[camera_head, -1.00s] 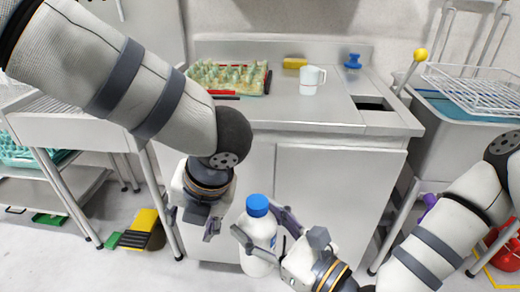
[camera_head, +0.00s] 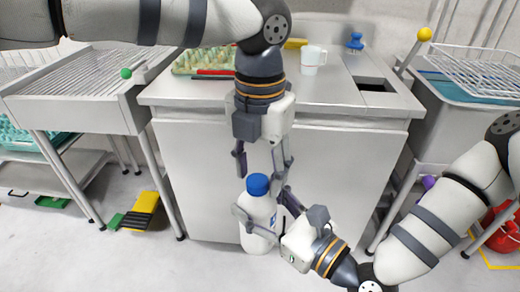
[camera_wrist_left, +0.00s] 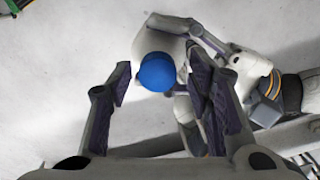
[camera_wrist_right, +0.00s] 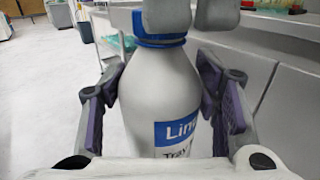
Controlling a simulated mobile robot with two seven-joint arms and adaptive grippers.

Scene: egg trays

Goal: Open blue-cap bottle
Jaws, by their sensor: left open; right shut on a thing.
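The white bottle (camera_head: 262,212) has a blue cap (camera_head: 257,184) and a blue label; it is upright in front of the cabinet. My right gripper (camera_head: 263,207) is shut on the bottle body from the right. In the right wrist view its fingers flank the white bottle (camera_wrist_right: 165,95). My left gripper (camera_head: 263,166) points down above the bottle, open. In the left wrist view the blue cap (camera_wrist_left: 157,73) lies between its spread fingers, apart from both. In the right wrist view, grey gripper parts hide most of the cap (camera_wrist_right: 160,41).
The counter (camera_head: 335,112) behind holds an egg tray (camera_head: 200,66), a white mug (camera_head: 313,58) and a blue brush (camera_head: 355,41). A slatted rack table (camera_head: 75,105) stands left. A wire basket (camera_head: 482,75) is at right. A yellow-black item (camera_head: 140,212) lies on the floor.

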